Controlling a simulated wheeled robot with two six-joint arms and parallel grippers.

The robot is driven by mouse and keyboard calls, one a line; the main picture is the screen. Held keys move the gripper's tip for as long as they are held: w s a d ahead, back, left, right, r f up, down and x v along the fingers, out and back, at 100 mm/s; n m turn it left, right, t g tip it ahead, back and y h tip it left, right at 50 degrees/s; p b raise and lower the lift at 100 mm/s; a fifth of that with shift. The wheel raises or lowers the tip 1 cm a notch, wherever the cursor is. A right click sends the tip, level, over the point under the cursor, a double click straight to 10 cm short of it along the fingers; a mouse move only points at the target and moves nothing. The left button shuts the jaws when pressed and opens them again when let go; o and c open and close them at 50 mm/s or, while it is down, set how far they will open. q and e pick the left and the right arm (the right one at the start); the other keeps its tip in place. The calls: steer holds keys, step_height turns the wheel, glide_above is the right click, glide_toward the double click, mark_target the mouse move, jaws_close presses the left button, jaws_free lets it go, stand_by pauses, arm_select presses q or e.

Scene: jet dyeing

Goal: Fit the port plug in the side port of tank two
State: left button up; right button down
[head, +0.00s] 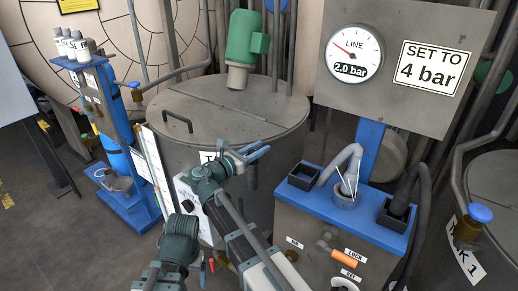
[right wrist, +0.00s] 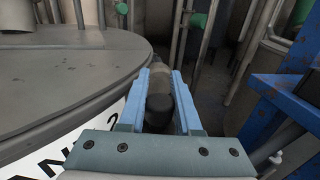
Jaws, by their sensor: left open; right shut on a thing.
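Tank two (head: 225,105) is the wide grey tank with a flat lid, left of the gauge panel in the head view. Its rim (right wrist: 60,70) and white label (right wrist: 100,125) show in the right wrist view. My right gripper (head: 258,153) is beside the tank wall, its blue fingers pointing right and up. In the right wrist view, it (right wrist: 158,85) is shut on a dark, rounded thing, seemingly the port plug (right wrist: 158,103). I cannot make out the side port clearly. Part of my left arm shows at bottom left, but its fingers do not show.
A blue-topped grey cabinet (head: 345,235) with sockets and hoses stands to the right, below the gauge panel (head: 405,65). A blue stand with bottles (head: 75,45) is at the left. Pipes rise behind the tank. A blue frame (right wrist: 285,95) is at the right in the wrist view.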

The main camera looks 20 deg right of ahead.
steer(key=c, duration=0.5)
jaws_free()
